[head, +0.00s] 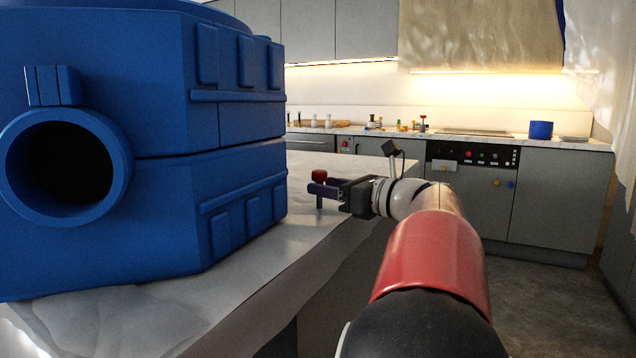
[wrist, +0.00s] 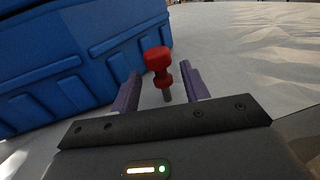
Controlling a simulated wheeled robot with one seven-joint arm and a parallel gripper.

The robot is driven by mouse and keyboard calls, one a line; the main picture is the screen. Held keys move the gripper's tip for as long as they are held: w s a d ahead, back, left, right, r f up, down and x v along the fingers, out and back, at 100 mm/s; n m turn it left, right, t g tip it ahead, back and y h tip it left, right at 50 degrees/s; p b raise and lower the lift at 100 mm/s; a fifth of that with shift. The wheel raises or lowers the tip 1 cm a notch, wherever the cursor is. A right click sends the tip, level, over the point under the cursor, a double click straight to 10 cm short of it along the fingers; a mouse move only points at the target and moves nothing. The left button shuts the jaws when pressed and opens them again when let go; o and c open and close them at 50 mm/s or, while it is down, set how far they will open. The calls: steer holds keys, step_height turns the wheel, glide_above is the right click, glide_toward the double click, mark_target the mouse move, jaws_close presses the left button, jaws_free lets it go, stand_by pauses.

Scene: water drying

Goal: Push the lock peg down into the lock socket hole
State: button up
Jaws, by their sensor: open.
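The lock peg (wrist: 158,62) has a red knobbed top and a grey lower end. In the wrist view it stands between the two purple fingers of my gripper (wrist: 160,78), with gaps visible on both sides. In the head view its red top (head: 320,175) shows just above the fingers of my gripper (head: 318,189). My gripper is open around the peg, level over the counter beside the large blue housing. The lock socket hole cannot be made out; the peg's lower end is partly hidden by my gripper.
The blue housing (head: 240,130), with a round pipe opening, fills the left of the head view and also shows in the wrist view (wrist: 70,60). The pale counter (head: 260,255) is clear around my gripper. Kitchen cabinets (head: 560,200) and a blue container (head: 541,130) are at the back.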

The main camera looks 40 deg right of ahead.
steer(key=shift+x, duration=1.35)
steer(key=c, duration=1)
